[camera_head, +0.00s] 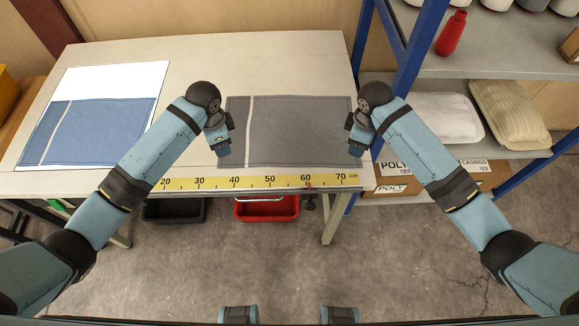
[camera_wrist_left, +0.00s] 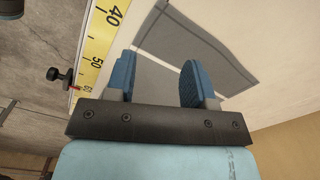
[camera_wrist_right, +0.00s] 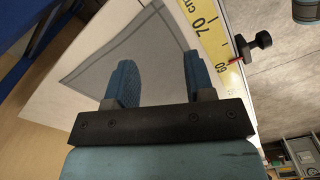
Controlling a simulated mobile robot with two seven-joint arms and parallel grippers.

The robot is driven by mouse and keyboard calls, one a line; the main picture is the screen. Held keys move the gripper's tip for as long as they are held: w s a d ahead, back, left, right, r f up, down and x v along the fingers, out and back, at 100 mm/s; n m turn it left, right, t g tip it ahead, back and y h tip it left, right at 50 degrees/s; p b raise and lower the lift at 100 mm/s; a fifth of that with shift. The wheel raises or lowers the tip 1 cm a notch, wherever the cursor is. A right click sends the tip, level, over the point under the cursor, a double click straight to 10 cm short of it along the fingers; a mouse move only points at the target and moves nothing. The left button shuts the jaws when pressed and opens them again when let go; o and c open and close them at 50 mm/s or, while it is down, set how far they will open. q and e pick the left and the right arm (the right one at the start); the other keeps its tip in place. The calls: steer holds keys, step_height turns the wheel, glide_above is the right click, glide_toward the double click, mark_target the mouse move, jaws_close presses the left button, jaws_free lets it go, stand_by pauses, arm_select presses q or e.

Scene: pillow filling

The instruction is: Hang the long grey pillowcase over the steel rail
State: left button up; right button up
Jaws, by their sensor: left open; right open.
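The long grey pillowcase (camera_head: 300,130) lies flat on the table behind the yellow ruler, with a cream stripe near its left end. My left gripper (camera_head: 223,150) is open and empty at its left end. In the left wrist view the open fingers (camera_wrist_left: 157,80) stand in front of the grey cloth (camera_wrist_left: 172,40). My right gripper (camera_head: 356,150) is open and empty at its right end. In the right wrist view its fingers (camera_wrist_right: 157,80) are apart, with the cloth (camera_wrist_right: 92,72) beyond them. Contact with the cloth cannot be told. I cannot clearly make out the steel rail.
A blue striped cloth (camera_head: 85,133) lies on a white sheet (camera_head: 120,80) at the table's left. The ruler (camera_head: 205,183) runs along the front edge. Red (camera_head: 267,209) and black (camera_head: 174,211) bins sit below. Shelves (camera_head: 480,65) with pillows stand right. The table's back is clear.

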mark_target(226, 162)
arm_select(q)
steer(key=shift+w+a+f, duration=0.1)
steer(key=shift+f, duration=1.9)
steer(key=shift+w+f, duration=0.1)
steer(key=shift+f, duration=1.85)
arm_select(e)
steer(key=shift+w+f, duration=0.2)
steer(key=shift+f, duration=3.7)
arm_select(q)
steer(key=shift+f, duration=0.15)
arm_select(e)
steer(key=shift+f, duration=0.2)
arm_select(q)
jaws_close()
arm_select(e)
steer(key=shift+d, duration=0.1)
jaws_close()
steer(key=shift+r, duration=0.15)
